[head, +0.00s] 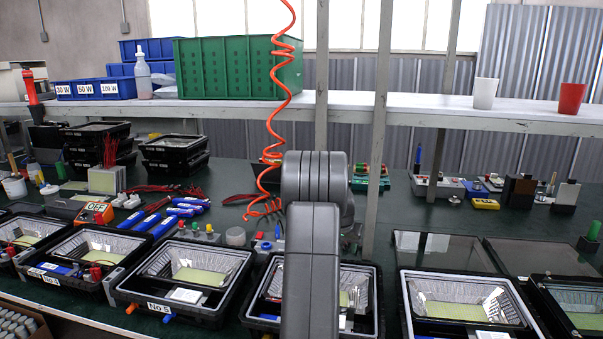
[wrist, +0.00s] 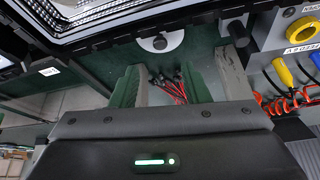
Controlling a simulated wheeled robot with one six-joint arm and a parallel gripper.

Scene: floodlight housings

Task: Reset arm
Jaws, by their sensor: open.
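My arm rises in the middle of the head view and hides what lies right behind it; my gripper does not show there. In the wrist view my gripper (wrist: 168,72) is open, its two green-padded fingers apart with nothing held between them. Red and black leads (wrist: 174,86) show in the gap between the fingers, beyond them. I cannot tell how far away they are. A floodlight housing (wrist: 95,12) fills the upper left of the wrist view.
Open floodlight housings line the bench front, including one marked No 5 (head: 170,305). Behind stand stacked black housings (head: 175,155) and blue-wrapped parts (head: 185,208). A shelf (head: 420,108) carries a green crate (head: 235,75), a white cup (head: 485,93) and a red cup (head: 571,98). An orange coiled hose (head: 283,75) hangs near my arm.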

